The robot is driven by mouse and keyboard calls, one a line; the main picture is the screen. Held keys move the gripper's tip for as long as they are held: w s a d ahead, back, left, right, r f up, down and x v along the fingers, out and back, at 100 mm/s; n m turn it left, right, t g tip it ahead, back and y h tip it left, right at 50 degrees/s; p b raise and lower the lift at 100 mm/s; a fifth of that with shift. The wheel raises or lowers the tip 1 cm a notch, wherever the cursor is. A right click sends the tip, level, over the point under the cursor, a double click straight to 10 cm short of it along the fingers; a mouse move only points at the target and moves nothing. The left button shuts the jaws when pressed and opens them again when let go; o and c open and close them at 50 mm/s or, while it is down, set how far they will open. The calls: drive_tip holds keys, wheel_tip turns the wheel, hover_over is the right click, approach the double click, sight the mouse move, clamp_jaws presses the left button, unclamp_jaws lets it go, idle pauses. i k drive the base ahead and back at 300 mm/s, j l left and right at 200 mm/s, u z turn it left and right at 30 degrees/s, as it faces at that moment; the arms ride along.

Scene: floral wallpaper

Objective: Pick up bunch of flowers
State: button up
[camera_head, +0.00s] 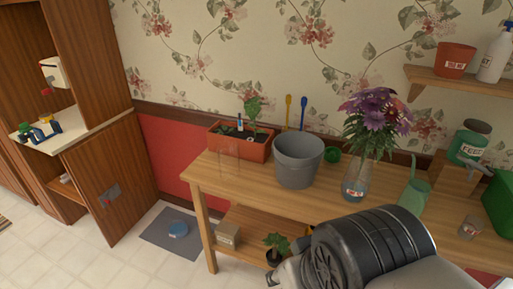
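The bunch of flowers (374,112), purple and pink with green stems, stands upright in a clear bluish vase (355,186) with a small label. The vase is on the wooden table (258,192), right of the grey pot. My arm's black end section crosses the lower right of the view, in front of the table. Part of my gripper (280,275) shows at its lower left end, apart from the flowers and below them in the picture. Its fingers are not clearly seen, so I cannot tell their opening or whether they hold anything.
On the table are a grey pot (298,160), a terracotta planter (240,145), a clear glass (228,161) and a green watering can (413,196). A wall shelf (440,76) holds a pot (455,60) and spray bottle (495,55). A cabinet door (110,180) stands open at left.

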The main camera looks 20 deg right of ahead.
sight(374, 118)
drive_tip(key=i+j+z, duration=0.1)
drive_tip(key=i+z, duration=0.3)
drive_tip(key=i, duration=0.15)
drive_tip(key=i+j+z, duration=0.25)
drive_tip(key=i+z, duration=0.2)
drive_tip(key=i, duration=0.05)
